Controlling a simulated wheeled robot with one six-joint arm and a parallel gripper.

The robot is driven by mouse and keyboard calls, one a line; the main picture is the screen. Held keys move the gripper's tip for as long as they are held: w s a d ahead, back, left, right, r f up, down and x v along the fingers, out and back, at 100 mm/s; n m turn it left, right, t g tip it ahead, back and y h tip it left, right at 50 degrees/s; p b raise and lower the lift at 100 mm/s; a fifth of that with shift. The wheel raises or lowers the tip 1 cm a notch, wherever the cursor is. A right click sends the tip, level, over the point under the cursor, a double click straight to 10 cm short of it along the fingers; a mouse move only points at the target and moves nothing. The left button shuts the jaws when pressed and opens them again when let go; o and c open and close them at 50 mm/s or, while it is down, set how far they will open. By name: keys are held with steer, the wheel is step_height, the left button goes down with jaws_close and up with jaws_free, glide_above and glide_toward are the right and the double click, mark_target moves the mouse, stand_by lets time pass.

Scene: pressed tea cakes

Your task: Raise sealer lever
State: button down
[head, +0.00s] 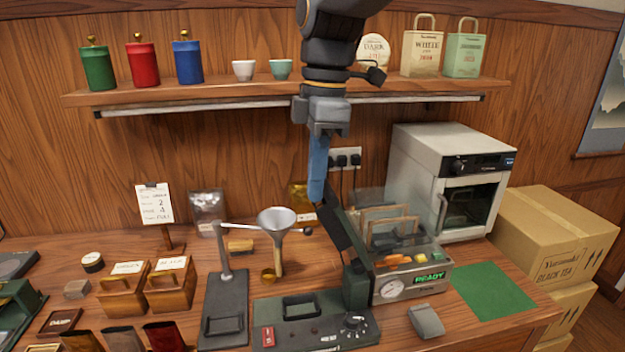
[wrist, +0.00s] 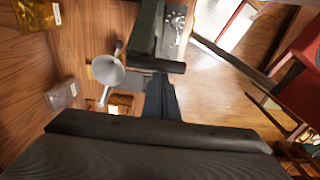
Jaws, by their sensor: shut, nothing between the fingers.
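The sealer (head: 289,309) is a dark green bench unit at the front middle, with a red switch and a round dial. Its dark lever (head: 343,232) stands raised at a steep slant from the rear post, upper end leaning left. My gripper (head: 318,198) hangs from above with narrow blue fingers shut and empty. Its tips are at the lever's upper end; I cannot tell whether they touch. In the wrist view, the shut fingers (wrist: 158,80) point at a dark bar that looks like the lever's end (wrist: 158,64). The fingers hide part of it.
A funnel stand (head: 226,285) is just left of the sealer. A glass-lidded machine reading READY (head: 412,284) is close on the right, and a white oven (head: 440,150) behind it. A shelf (head: 220,88) with tins, cups and bags runs behind my arm. A green mat (head: 492,290) lies clear at right.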

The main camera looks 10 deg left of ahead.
mark_target(330, 188)
steer(key=shift+w+d+r+y, duration=0.15)
steer(key=shift+w+d+r, duration=0.05)
steer(key=shift+d, duration=0.35)
steer(key=shift+w+d+r+y, duration=0.15)
steer(key=shift+w+d, duration=0.05)
steer(key=shift+d, duration=0.3)
steer(key=shift+w+d+r+y, duration=0.15)
steer(key=shift+d+r+y, duration=0.15)
steer(key=shift+d, duration=0.2)
